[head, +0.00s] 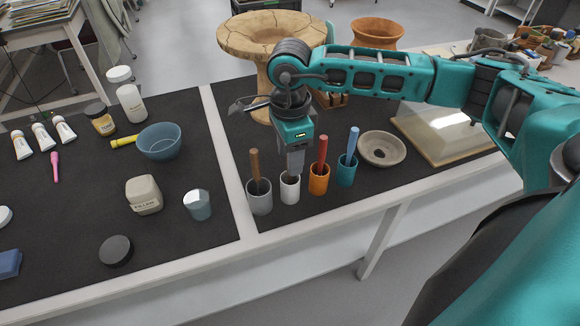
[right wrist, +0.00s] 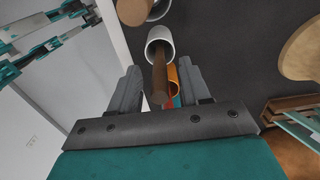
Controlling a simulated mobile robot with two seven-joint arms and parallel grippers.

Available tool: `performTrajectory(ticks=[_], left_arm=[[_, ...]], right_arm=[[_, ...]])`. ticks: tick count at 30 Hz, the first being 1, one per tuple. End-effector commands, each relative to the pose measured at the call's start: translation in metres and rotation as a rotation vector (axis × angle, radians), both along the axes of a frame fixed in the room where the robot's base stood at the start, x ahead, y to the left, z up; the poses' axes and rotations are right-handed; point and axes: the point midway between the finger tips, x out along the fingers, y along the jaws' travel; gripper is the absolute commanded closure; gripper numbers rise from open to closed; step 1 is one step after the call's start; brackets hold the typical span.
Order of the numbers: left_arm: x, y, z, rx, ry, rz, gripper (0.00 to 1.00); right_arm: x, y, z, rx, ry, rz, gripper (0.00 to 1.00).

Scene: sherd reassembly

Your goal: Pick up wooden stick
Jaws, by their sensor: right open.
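A brown wooden stick (right wrist: 159,82) stands in the white cup (right wrist: 160,40) in the right wrist view. In the head view the white cup (head: 290,190) shows, but its stick is mostly hidden by my gripper. My right gripper (head: 294,165) points down just above that cup. In the wrist view my right gripper (right wrist: 153,88) is open, with one finger on each side of the stick and gaps to both. Another brown stick (head: 255,164) stands in the grey cup (head: 259,200) to the left. My left gripper is not in view.
To the right stand an orange cup (head: 319,182) with a red stick (head: 322,150) and a teal cup (head: 346,174) with a blue stick (head: 353,140), close by. A beige ring-shaped bowl (head: 381,148) lies beyond them. A wooden pedestal (head: 262,70) stands behind. The mat's front strip is clear.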

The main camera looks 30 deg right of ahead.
Motion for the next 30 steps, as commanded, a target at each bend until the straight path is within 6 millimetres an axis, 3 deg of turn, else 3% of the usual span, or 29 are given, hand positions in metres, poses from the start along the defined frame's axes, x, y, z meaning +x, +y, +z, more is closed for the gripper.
performTrajectory(ticks=[9,24,30], left_arm=[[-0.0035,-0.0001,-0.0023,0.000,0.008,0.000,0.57],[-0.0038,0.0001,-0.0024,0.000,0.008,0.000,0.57],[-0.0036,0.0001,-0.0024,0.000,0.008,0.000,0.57]], right_arm=[[0.0000,0.0001,-0.0069,0.001,-0.001,0.000,0.53],[0.0000,-0.0001,-0.0063,0.001,-0.001,0.000,1.00],[0.0001,-0.0001,-0.0062,0.001,-0.001,0.000,1.00]])
